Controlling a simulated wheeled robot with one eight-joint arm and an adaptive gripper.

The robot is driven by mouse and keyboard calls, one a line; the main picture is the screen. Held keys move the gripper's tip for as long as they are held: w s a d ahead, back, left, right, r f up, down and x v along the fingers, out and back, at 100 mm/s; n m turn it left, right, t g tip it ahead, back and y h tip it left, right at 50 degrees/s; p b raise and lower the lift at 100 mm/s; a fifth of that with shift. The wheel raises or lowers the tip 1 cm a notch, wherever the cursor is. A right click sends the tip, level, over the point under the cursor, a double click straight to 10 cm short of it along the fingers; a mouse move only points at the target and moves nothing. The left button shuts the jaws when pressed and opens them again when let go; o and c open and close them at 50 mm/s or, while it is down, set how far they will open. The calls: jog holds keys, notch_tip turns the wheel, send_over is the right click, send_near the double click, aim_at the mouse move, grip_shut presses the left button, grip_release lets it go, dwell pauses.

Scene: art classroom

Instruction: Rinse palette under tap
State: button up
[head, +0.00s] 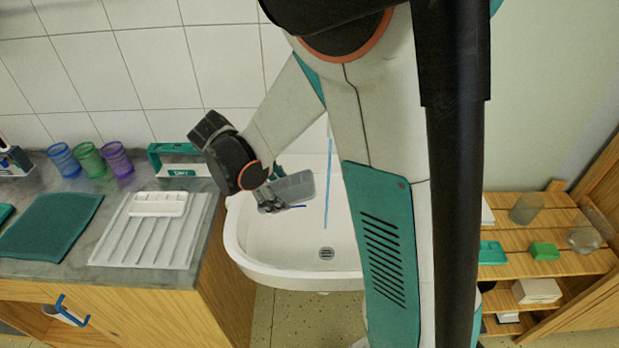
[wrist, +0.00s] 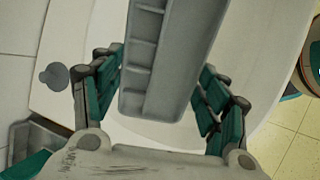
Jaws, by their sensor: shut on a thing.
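My gripper (head: 272,196) is shut on a grey palette (head: 292,187) and holds it above the white sink (head: 258,262). In the wrist view the palette (wrist: 149,70) lies between the teal fingers (wrist: 158,80), with a row of compartments along its left side. A thin blue stream of water (head: 328,185) falls into the basin just right of the palette. In the head view the two look apart. A short blue streak shows by the palette's lower edge. The tap itself is hidden behind my arm.
Left of the sink is a counter with a white ribbed drainboard (head: 130,245) bearing a small white tray (head: 158,204). A teal mat (head: 50,226), several coloured cups and a teal holder (head: 170,152) stand there too. A wooden shelf (head: 560,264) is at right.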

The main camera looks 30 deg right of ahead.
jog(key=shift+a+r, duration=0.1)
dwell(0.3)
jog(key=shift+a+r+p, duration=0.7)
jog(key=shift+a+r, duration=0.25)
jog(key=shift+a, duration=0.15)
jog(key=shift+a+r+p, duration=0.65)
jog(key=shift+a+r, duration=0.25)
jog(key=shift+a, duration=0.2)
jog(key=shift+a+r, duration=0.1)
jog(key=shift+a, duration=0.15)
